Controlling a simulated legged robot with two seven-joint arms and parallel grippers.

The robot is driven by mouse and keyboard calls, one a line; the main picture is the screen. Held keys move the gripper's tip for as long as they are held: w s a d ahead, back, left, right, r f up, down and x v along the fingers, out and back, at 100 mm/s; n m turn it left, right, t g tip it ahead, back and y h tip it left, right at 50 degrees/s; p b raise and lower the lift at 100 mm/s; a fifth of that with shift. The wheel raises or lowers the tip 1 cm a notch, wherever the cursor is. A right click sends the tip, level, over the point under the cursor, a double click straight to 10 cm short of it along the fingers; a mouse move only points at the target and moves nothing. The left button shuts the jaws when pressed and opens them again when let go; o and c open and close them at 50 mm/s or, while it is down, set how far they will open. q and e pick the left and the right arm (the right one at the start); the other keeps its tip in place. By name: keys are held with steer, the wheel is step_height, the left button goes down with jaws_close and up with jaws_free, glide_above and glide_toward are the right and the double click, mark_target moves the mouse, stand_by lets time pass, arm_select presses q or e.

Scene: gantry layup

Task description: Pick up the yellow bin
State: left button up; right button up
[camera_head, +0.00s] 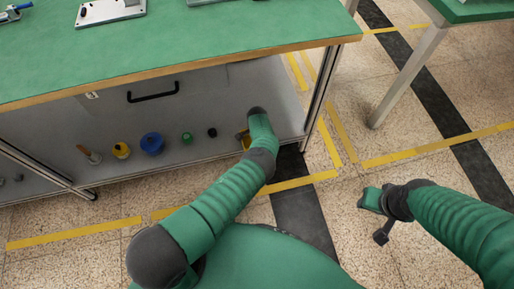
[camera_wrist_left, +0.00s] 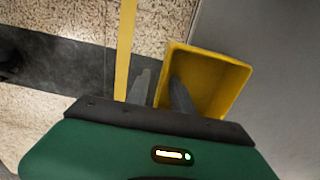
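The yellow bin (camera_wrist_left: 232,75) is an open box that fills the upper middle-right of the left wrist view. In the head view only a small part of the yellow bin (camera_head: 243,138) shows beside my left arm, at the right end of the lower shelf under the green table. My left gripper (camera_wrist_left: 160,74) is open at the bin's left wall. One finger reaches over the bin's opening and the other is outside the wall, with a gap between them. My arm hides this gripper in the head view. My right gripper (camera_head: 371,200) hangs over the floor; its fingers are not clear.
Several small items stand along the shelf to the left, including a blue round part (camera_head: 152,143) and a yellow one (camera_head: 121,150). A table post (camera_head: 319,95) stands right of the bin. The tiled floor with yellow tape (camera_head: 440,146) is clear on the right.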

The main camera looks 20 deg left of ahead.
arm_select(q)
step_height(320, 180, up, 17)
steer(key=p, duration=1.1)
steer(key=shift+f+p, duration=0.15)
steer(key=shift+p, duration=0.15)
